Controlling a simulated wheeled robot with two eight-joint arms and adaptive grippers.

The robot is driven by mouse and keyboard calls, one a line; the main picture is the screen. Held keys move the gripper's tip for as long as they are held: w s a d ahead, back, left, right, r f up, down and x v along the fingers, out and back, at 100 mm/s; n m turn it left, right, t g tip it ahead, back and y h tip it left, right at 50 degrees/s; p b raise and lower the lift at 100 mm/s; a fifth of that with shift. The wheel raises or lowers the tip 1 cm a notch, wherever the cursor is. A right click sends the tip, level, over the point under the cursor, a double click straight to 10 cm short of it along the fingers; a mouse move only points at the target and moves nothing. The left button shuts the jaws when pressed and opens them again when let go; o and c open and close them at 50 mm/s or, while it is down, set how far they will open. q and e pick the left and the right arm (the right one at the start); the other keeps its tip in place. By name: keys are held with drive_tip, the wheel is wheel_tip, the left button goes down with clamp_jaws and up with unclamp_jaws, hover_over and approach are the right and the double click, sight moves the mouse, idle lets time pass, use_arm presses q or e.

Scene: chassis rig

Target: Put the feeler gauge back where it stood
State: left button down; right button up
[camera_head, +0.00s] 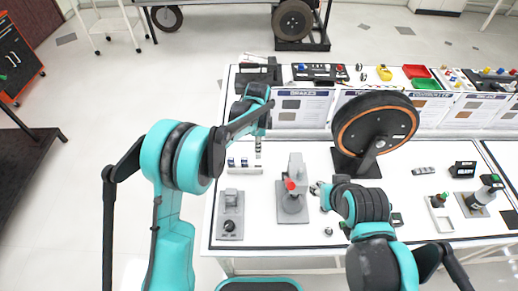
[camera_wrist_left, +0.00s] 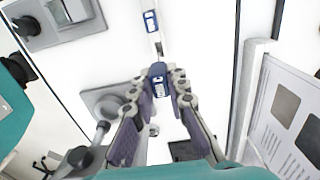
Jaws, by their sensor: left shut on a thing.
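My left gripper (camera_head: 258,150) reaches down over the white rack (camera_head: 238,169) at the left of the table. In the left wrist view its fingers (camera_wrist_left: 163,84) are shut on a small dark-blue piece with a white label, which I take as the feeler gauge (camera_wrist_left: 158,86). A similar blue-labelled piece (camera_wrist_left: 151,22) stands apart from the fingers, farther up the same view. Whether the held gauge touches the rack cannot be told. My right gripper (camera_head: 317,188) is beside the grey stand with a red knob (camera_head: 292,194); its finger opening is unclear.
A grey fixture (camera_head: 230,215) stands at the front left of the table. A large black-and-orange wheel (camera_head: 374,128) stands behind my right arm. Panels (camera_head: 303,107) line the back, with red and green trays (camera_head: 425,84) beyond. Bottles and small parts are at the right.

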use_arm(q)
drive_tip(key=shift+f+b, duration=0.25)
drive_tip(key=shift+b, duration=0.05)
drive_tip(key=shift+f+b, duration=2.7)
drive_tip(key=shift+f, duration=1.1)
drive_tip(key=c, duration=1.4)
unclamp_jaws()
